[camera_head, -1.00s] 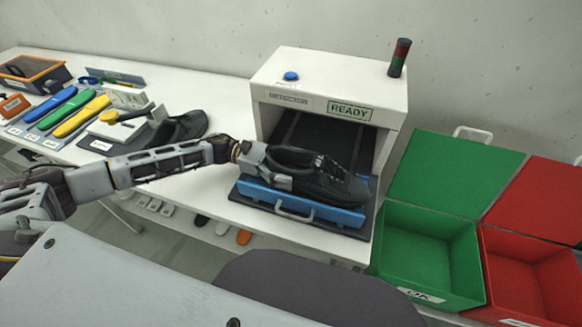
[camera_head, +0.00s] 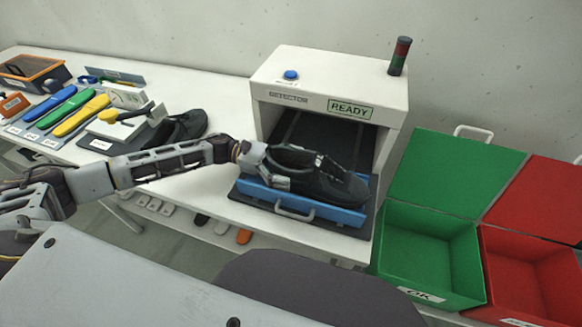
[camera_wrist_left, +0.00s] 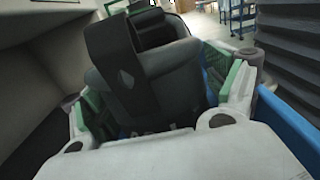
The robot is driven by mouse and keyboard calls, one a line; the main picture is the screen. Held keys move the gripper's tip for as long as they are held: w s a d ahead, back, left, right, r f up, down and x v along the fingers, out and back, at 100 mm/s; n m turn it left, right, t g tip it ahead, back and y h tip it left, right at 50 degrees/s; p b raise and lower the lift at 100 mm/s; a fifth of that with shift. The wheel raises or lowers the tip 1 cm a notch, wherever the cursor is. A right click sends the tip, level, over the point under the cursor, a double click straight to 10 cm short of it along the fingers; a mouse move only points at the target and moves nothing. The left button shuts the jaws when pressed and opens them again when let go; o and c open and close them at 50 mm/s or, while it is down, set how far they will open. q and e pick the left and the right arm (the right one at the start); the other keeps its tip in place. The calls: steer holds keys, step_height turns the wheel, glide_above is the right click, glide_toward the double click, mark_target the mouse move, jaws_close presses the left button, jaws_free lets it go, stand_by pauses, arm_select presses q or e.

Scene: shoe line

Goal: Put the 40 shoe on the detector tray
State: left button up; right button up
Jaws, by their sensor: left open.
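A black shoe (camera_head: 338,188) lies on the blue detector tray (camera_head: 345,218) in front of the detector, its toe toward the right. It also shows in the left wrist view (camera_wrist_left: 150,75), between the two fingers. No size mark on it can be read. My left gripper (camera_head: 298,167) is open around the heel end of the shoe. Its green-padded fingers stand on either side of the shoe, and I cannot tell whether they touch it. The gripper hides part of the heel. My right gripper is not in view.
The white detector (camera_head: 288,110) with its READY sign stands behind the tray. A green bin (camera_head: 425,265) and a red bin (camera_head: 530,270) are at the right. Another dark shoe (camera_head: 190,124) sits on the table at the left, near coloured insoles (camera_head: 80,116).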

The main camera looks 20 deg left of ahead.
arm_select(q)
steer(key=shift+r, duration=0.2)
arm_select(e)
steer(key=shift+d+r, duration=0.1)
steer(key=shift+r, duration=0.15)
arm_select(q)
steer(key=a, duration=0.3)
steer(key=a+b, duration=0.1)
steer(key=a, duration=0.2)
steer(key=shift+w+a+f, duration=0.15)
steer(key=shift+a, duration=0.6)
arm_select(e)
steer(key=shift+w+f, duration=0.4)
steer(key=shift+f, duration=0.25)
